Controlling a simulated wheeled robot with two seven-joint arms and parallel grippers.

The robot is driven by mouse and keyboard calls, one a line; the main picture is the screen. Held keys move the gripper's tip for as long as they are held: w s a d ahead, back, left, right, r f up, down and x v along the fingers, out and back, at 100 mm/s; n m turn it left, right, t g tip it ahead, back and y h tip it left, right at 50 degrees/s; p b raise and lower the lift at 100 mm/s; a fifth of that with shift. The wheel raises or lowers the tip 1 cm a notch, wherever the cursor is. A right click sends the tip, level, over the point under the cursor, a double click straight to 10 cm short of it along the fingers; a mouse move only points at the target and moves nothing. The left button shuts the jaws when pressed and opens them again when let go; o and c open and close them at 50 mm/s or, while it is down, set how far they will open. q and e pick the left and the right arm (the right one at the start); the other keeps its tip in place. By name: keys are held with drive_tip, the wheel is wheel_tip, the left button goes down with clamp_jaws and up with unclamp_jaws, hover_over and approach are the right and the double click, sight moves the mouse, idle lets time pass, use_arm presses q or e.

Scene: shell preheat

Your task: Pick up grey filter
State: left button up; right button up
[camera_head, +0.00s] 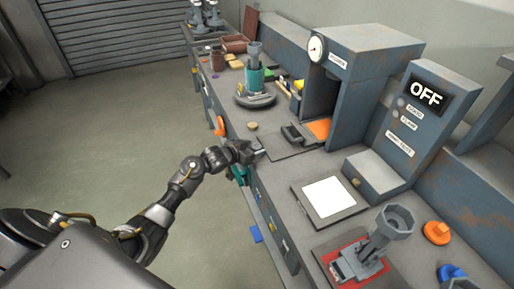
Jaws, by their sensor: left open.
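A small dark grey box-like piece (292,134) sits on a flat dark plate (275,150) on the bench, in front of the blue-grey housing with the gauge. I cannot tell for sure whether it is the grey filter. My left gripper (258,155) is open at the plate's near left edge, a short way left of the grey piece and apart from it. Its fingers are small and partly dark against the bench. My right gripper is not in view.
A grey shell-like part with a hexagonal cup (377,236) stands on a red mat at the front. A white pad (328,196), an OFF display box (418,115), an orange knob (437,232) and a teal cylinder (254,80) share the bench. The floor at left is clear.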

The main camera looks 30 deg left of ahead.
use_arm(q)
drive_tip(key=shift+w+f, duration=0.1)
drive_tip(key=shift+w, duration=0.05)
drive_tip(key=c, duration=1.1)
drive_tip(key=shift+o, duration=0.2)
drive_tip(key=shift+r, duration=0.65)
drive_tip(key=s+a+r, duration=0.7)
drive_tip(key=s+r, duration=0.4)
drive_tip(key=s, duration=0.1)
drive_tip(key=shift+a+r, duration=0.15)
drive_tip(key=shift+r, duration=0.25)
